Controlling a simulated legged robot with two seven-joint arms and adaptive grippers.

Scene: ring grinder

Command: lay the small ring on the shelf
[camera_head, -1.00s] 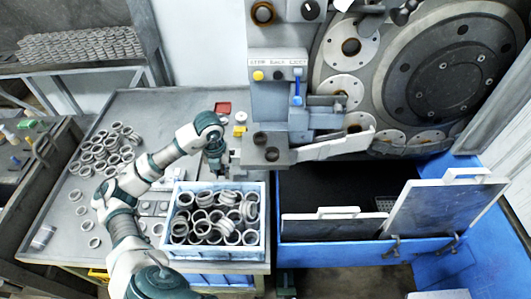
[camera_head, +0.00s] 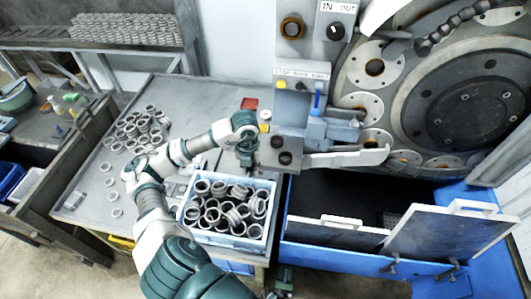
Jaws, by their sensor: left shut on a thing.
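My left gripper (camera_head: 247,160) points down just behind the blue crate, beside the grinder's front block. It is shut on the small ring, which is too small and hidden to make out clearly. A metal shelf (camera_head: 30,44) at the back left bears rows of stacked rings (camera_head: 125,30). The gripper is well to the right of this shelf and nearer to me. My right gripper is not in view.
A blue crate (camera_head: 228,244) full of rings stands at the table's front. Loose rings (camera_head: 140,125) lie on the grey table (camera_head: 195,95). The grinder (camera_head: 300,100) and its blue trough (camera_head: 335,256) fill the right. A side bench (camera_head: 45,145) stands left.

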